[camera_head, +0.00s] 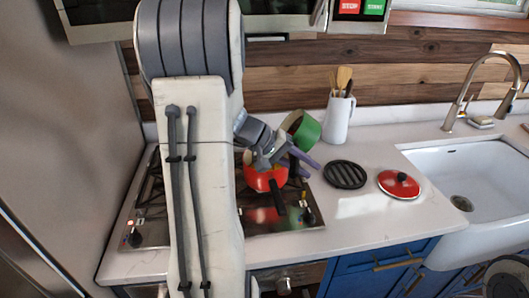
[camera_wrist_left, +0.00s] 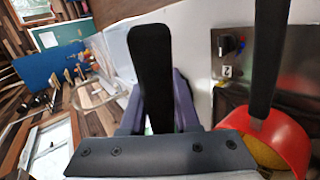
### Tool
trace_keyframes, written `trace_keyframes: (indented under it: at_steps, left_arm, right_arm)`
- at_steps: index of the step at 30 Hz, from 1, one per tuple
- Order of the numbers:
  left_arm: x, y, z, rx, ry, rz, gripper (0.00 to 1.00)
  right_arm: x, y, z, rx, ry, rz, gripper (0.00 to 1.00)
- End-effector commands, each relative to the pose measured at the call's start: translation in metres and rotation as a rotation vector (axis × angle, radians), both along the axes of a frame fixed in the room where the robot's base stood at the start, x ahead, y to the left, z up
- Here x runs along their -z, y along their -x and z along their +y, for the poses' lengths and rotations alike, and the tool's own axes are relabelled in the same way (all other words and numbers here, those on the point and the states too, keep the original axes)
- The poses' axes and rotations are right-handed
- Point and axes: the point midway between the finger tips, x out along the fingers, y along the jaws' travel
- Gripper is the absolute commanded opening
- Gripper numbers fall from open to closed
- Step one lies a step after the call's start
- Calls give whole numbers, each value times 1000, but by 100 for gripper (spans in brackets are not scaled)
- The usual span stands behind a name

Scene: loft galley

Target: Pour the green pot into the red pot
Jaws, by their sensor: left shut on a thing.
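The green pot (camera_head: 307,131) is tilted on its side above and slightly right of the red pot (camera_head: 258,181). My left gripper (camera_head: 303,161) has purple fingers. It is shut on the green pot's black handle (camera_wrist_left: 150,65), which stands between the fingers in the left wrist view. The red pot is on the stove, its black handle (camera_head: 280,203) pointing to the front. In the left wrist view the red pot (camera_wrist_left: 290,130) is at the lower right, with something yellow inside. My right gripper is not in view.
The stove (camera_head: 150,225) is partly hidden by my left arm. A black trivet (camera_head: 346,174) and a red lid (camera_head: 399,184) lie on the white counter (camera_head: 370,225). A white jug of utensils (camera_head: 338,120) stands behind. A sink (camera_head: 470,180) is at right.

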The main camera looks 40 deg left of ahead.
Motion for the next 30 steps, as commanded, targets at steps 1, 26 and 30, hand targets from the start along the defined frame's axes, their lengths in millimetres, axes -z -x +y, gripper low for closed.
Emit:
trace_keyframes:
  at_steps: [1, 26, 30]
  left_arm:
    - [0, -1, 0, 0, 3, -7, 0]
    - [3, -1, 0, 5, 71, -70, 0]
    - [4, -1, 0, 4, 82, -81, 0]
  right_arm:
    - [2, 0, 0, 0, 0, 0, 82]
    - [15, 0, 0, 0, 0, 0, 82]
    - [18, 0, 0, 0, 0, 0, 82]
